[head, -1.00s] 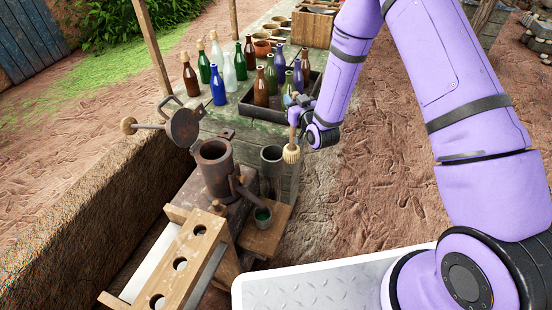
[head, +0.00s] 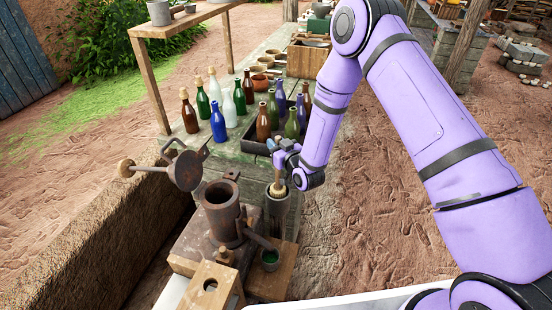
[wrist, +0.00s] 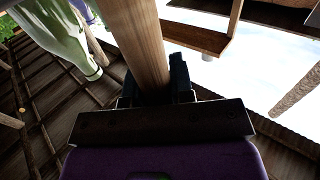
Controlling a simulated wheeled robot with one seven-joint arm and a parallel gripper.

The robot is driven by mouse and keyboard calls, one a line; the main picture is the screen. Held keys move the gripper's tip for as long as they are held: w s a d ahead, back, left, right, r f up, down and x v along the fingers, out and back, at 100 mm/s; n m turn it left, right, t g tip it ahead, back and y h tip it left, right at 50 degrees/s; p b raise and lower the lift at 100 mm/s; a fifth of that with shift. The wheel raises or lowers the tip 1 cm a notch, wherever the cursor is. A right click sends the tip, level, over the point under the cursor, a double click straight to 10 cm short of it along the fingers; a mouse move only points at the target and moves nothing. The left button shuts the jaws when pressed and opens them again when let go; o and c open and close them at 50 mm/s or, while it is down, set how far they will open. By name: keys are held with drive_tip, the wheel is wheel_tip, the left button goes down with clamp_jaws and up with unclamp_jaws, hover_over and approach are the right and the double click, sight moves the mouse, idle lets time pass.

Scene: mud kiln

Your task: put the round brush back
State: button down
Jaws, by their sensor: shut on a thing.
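My gripper (head: 284,160) is shut on the wooden handle of the round brush (head: 277,188). The brush hangs upright with its pale bristle head down. The head is at the mouth of a grey metal cylinder (head: 277,212) on the near side of the bench; I cannot tell how far inside it is. In the wrist view the wooden handle of the round brush (wrist: 146,42) rises between the dark fingers of my gripper (wrist: 155,88).
Several bottles (head: 218,122) stand on the bench, some in a dark tray (head: 256,146) close behind my gripper. A rusty pot (head: 222,212) with its lid (head: 186,170) swung open stands left of the cylinder. A small cup (head: 270,260) of green stuff sits in front.

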drive_tip(key=shift+f, duration=2.35)
drive_tip(key=c, duration=1)
unclamp_jaws()
drive_tip(key=v, duration=1.2)
